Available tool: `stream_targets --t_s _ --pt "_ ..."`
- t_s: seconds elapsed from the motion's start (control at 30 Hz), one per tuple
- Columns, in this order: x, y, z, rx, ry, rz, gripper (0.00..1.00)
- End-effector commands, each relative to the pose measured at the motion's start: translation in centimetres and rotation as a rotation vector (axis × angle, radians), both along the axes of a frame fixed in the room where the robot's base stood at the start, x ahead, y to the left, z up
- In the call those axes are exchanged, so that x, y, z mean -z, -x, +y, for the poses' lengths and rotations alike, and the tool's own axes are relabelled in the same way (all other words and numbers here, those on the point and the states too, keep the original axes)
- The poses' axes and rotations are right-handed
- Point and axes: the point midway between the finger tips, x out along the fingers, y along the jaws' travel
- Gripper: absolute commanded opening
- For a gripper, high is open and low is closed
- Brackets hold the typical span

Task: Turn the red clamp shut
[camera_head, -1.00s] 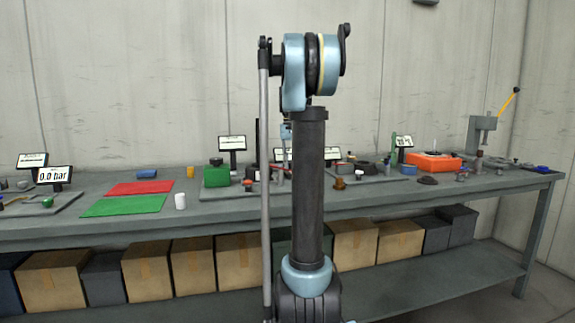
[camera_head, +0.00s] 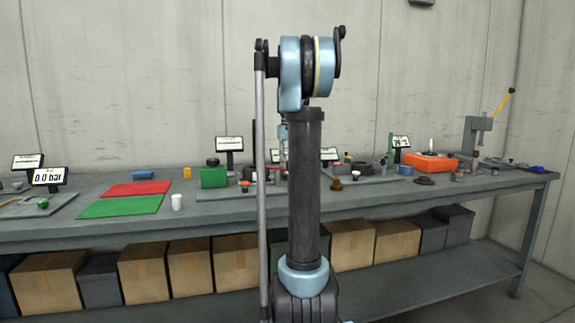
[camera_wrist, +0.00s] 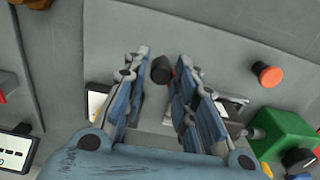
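My gripper (camera_wrist: 164,58) is open in the wrist view, its two blue-grey fingers apart and pointing down at the bench. A small dark round knob or post (camera_wrist: 161,72) with a reddish edge shows between the fingertips, nearer the right finger. I cannot tell whether a finger touches it, or whether it belongs to the red clamp. The clamp is not clearly made out in either view. In the head view my arm column covers the middle of the bench and hides most of the gripper.
An orange-red round button (camera_wrist: 269,75) and a green box (camera_wrist: 287,134) lie right of the fingers. A display (camera_wrist: 14,151) stands at lower left. On the bench are a red mat (camera_head: 137,189), a green mat (camera_head: 120,207) and an orange case (camera_head: 430,163).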

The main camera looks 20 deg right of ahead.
Motion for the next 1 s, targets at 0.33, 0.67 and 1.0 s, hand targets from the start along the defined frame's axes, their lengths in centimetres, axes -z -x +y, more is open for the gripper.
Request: stream_targets --t_s 0.33,0.67,1.0 --pt "0.0 0.1 0.0 0.001 0.0 0.001 0.39" --pt "-3.5 0.1 0.0 0.001 0.0 0.002 0.39" --pt "-9.5 -0.1 0.0 0.001 0.0 0.002 0.39"
